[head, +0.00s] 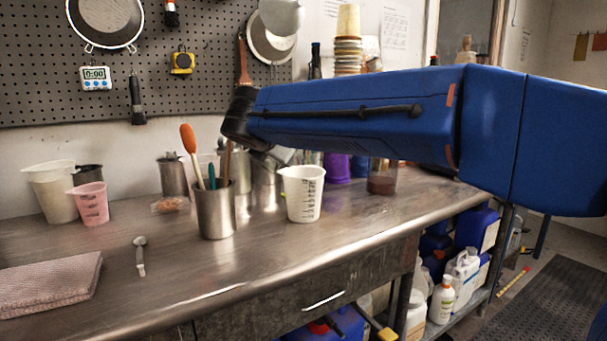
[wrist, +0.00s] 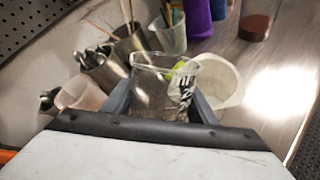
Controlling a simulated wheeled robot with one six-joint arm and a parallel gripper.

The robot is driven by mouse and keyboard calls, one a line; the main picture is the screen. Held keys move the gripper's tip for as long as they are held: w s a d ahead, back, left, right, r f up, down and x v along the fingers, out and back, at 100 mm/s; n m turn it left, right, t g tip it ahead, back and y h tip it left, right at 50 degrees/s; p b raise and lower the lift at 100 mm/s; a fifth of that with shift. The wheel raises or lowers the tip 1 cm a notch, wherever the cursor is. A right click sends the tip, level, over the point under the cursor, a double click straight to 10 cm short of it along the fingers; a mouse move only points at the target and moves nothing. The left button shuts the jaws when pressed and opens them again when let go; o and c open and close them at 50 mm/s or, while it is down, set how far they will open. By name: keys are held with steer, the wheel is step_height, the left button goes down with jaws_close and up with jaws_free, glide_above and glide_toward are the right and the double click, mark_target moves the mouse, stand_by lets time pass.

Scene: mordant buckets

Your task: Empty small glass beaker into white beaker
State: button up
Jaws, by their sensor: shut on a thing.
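My gripper (wrist: 160,103) is shut on the small glass beaker (wrist: 160,82), with one finger on each side of it. The small beaker is clear and has dark markings on its right side. A yellow-green patch shows at its rim; I cannot tell whether it is inside or behind. The white beaker (wrist: 224,84) is partly hidden behind the glass one in the wrist view. In the head view the white beaker (head: 303,195) stands upright on the steel bench, with dark markings. My arm hides most of my gripper there, and I cannot make out the held beaker clearly.
A steel cup (head: 216,212) with an orange-handled tool stands left of the white beaker. A pink beaker (head: 91,204), a measuring spoon (head: 140,256) and a folded cloth (head: 50,285) lie farther left. A jar with dark red contents (head: 382,177) stands right. The front bench is mostly clear.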

steer(key=shift+s+a+f+n+t+h, duration=0.3)
steer(key=shift+a+n+t+h, duration=0.15)
steer(key=shift+n+t, duration=0.15)
steer(key=shift+s+a+f+n+t+h, duration=0.2)
steer(key=shift+s+a+n+t+h, duration=0.15)
steer(key=shift+a+n+t, duration=0.2)
steer(key=shift+s+a+r+n+t+h, duration=0.2)
steer(key=shift+r+n+t, duration=0.25)
steer(key=shift+r, duration=0.45)
steer(key=shift+s+a+r+n+t+h, duration=0.1)
steer(key=shift+s+a+r+n+t, duration=0.25)
steer(key=shift+r, duration=0.5)
steer(key=shift+w+a+r+n+t+h, duration=0.1)
steer(key=shift+r+n+t, duration=0.35)
steer(key=shift+r, duration=0.45)
